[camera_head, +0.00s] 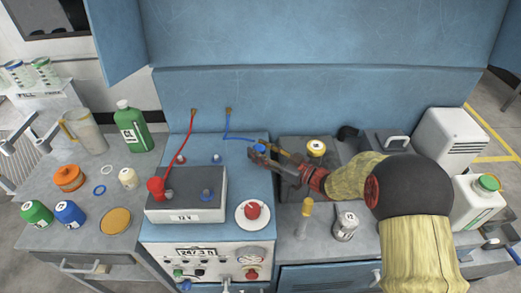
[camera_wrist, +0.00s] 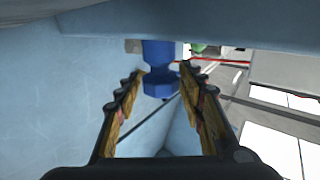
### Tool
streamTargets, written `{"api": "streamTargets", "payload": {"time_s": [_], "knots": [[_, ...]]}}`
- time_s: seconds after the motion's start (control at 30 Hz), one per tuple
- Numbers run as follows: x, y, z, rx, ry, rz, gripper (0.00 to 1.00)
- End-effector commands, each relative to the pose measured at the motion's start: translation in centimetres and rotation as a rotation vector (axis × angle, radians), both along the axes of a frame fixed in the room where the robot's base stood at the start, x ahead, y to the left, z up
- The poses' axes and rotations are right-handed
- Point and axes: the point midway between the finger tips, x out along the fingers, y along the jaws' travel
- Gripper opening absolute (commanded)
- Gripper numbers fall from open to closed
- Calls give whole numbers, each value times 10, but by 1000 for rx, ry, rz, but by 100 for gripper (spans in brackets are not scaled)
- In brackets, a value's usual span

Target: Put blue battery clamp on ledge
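The blue battery clamp (camera_head: 259,148) is at the tip of my gripper (camera_head: 262,153), right of and behind the 12 V battery (camera_head: 187,193). Its blue cable (camera_head: 228,130) runs to a fitting on the blue back panel. Which surface is the ledge is not clear; a narrow horizontal blue edge (camera_head: 300,68) crosses the back panel.
The red clamp (camera_head: 156,187) is on the battery's left side, with a red cable rising to the panel. A blue terminal (camera_head: 206,194) shows on the battery's right.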

Motion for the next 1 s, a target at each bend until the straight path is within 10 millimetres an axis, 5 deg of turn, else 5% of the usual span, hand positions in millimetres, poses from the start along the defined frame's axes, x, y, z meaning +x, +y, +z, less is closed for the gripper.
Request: {"api": "streamTargets", "payload": {"time_s": [0.5, 1.0], "knots": [[-1, -2, 4, 1, 1, -1, 49], [-59, -73, 5, 1, 2, -4, 49]]}}
